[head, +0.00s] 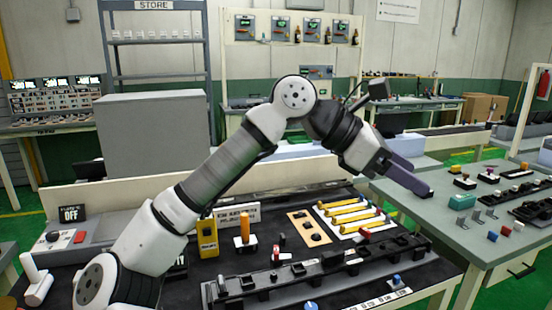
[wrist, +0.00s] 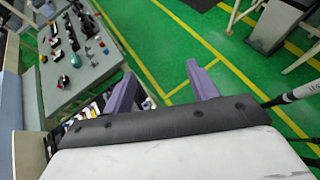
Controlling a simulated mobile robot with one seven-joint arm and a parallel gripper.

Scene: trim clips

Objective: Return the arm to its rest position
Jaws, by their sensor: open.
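My gripper (head: 408,182) is raised above the right part of the dark workbench, near the gap to the grey table on the right. My arm (head: 228,160) reaches up from the lower left and bends at an elbow. In the wrist view, the two purple fingers of my gripper (wrist: 162,88) stand apart with nothing between them. Green floor with yellow lines shows beyond the fingertips.
The workbench holds a long black fixture (head: 320,272), yellow clips on a white board (head: 352,215), an orange-handled tool (head: 244,228) and a yellow device (head: 207,238). The grey table (head: 430,205) carries a teal object (head: 462,201) and several small parts. A grey cabinet (head: 150,130) stands behind.

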